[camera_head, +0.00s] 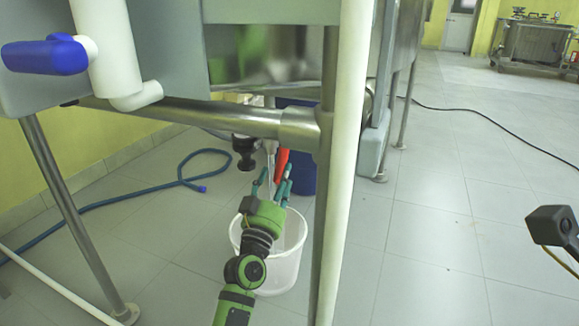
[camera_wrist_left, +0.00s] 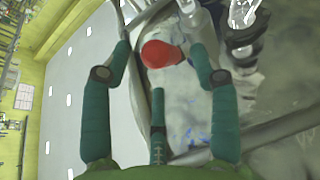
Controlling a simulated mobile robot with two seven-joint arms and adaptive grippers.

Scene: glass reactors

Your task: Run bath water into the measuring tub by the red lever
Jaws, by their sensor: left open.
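The red lever (camera_head: 282,162) hangs under the steel vessel in the head view. In the left wrist view the red lever (camera_wrist_left: 163,54) lies between the spread teal fingers, with gaps on both sides. My left gripper (camera_head: 271,182) is open just below the lever; it also shows in the left wrist view (camera_wrist_left: 163,62). The measuring tub (camera_head: 286,275) is a white, round tub on the floor, below and behind my left gripper, which hides part of it. Its inside is mostly hidden, and I cannot tell whether it holds water.
A steel frame bar (camera_head: 190,115) and a pale upright pipe (camera_head: 345,150) stand close to my left arm. A black valve knob (camera_head: 244,150) is left of the lever. A blue container (camera_head: 302,178) stands behind it. A blue hose (camera_head: 130,195) lies on the floor.

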